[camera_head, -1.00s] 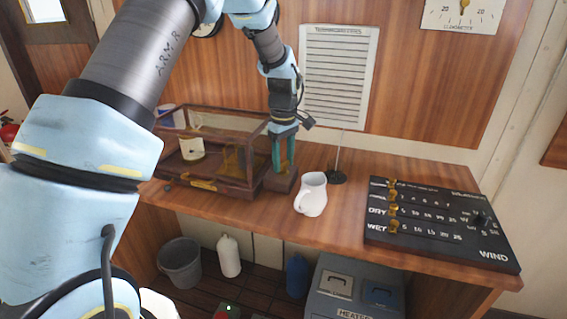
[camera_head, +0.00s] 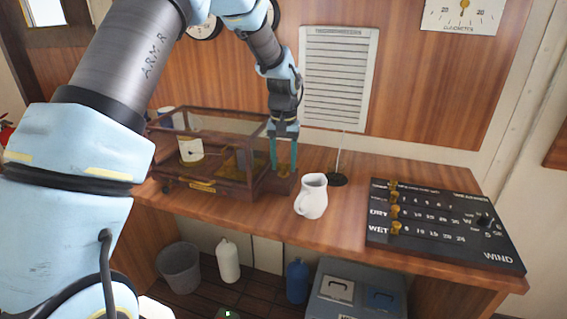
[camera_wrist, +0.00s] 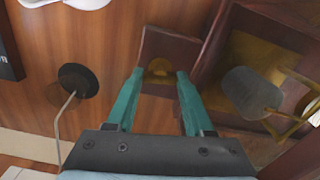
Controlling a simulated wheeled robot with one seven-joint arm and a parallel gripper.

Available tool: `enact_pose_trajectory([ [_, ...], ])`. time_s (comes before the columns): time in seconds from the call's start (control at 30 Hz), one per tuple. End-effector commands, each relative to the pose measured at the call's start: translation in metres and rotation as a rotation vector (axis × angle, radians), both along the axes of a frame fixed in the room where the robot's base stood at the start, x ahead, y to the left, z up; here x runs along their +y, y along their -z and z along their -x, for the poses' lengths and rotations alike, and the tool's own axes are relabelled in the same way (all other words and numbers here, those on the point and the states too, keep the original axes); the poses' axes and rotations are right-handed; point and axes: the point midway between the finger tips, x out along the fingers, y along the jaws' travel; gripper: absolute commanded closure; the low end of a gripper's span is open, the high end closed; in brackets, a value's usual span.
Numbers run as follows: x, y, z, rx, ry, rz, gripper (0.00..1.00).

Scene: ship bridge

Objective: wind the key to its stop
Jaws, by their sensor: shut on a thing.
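The key (camera_wrist: 158,68) is a small brass piece at a small dark wooden block (camera_wrist: 176,44). The block also shows in the head view (camera_head: 283,184), at the right end of a glazed wooden case (camera_head: 205,187). My gripper (camera_head: 284,168) points down over the block, its two green fingers one on each side of the key. In the wrist view my gripper (camera_wrist: 159,75) has the key between its fingertips and is shut on it. The key's lower part is hidden, and its turn angle is hard to read.
A white jug (camera_head: 312,197) stands close to the right of the block. A thin rod on a round black base (camera_head: 337,180) stands behind the jug. A black WIND board (camera_head: 445,235) lies on the desk (camera_head: 345,230) at the right. Drum and brass parts sit inside the case.

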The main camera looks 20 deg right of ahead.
Motion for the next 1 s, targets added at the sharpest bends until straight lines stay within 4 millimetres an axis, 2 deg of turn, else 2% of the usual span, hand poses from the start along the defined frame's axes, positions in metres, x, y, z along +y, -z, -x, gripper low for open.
enact_pose_trajectory([
  [1.0, 0.0, -0.0015, -0.0001, 0.0, 0.965, 0.002, 1.0],
])
